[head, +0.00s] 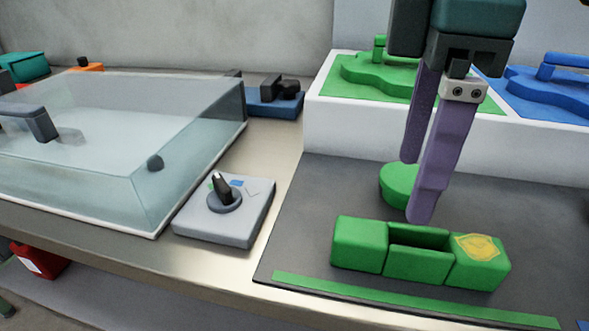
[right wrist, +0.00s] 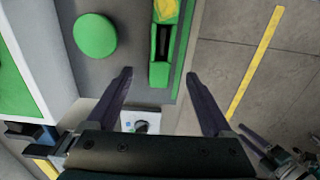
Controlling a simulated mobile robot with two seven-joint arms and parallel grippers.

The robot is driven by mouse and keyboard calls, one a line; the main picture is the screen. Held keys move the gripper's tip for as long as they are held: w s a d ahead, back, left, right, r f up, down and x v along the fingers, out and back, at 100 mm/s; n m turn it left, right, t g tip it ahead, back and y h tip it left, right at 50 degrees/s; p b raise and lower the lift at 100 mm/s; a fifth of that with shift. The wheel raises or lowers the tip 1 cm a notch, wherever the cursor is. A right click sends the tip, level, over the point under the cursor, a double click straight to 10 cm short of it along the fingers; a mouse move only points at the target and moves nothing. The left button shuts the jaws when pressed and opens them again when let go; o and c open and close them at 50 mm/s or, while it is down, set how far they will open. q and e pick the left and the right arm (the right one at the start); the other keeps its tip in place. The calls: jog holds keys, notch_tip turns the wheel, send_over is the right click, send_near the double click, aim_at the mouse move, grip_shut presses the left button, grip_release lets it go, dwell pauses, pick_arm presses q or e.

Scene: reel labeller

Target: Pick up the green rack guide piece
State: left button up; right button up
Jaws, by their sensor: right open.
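A green block (head: 360,243) with an open slot in its middle and a yellow patch on its right end lies on the dark mat (head: 300,215). It also shows in the right wrist view (right wrist: 160,75), beyond the fingertips. A green round piece (head: 396,183) lies behind it, partly hidden by my fingers. It shows whole in the right wrist view (right wrist: 95,35). My right gripper (head: 415,190) is open and empty, pointing down above the mat, just behind the block in the picture. Its two purple fingers (right wrist: 157,75) are spread apart.
A grey box with a black knob (head: 223,205) stands left of the mat. A clear-walled case (head: 100,150) fills the left of the table. A white stand (head: 345,125) holds green (head: 375,75) and blue (head: 540,90) shaped trays behind. A green strip (head: 400,300) edges the mat.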

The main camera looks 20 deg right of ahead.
aim_at(400, 241)
jog(key=f+b, duration=0.1)
jog(key=f, duration=0.5)
jog(key=f+b, duration=0.1)
jog(key=f, duration=0.2)
jog(key=shift+s+d+f+b, duration=0.2)
jog(key=shift+s+f+b, duration=0.05)
jog(key=shift+f+b, duration=0.1)
grip_shut()
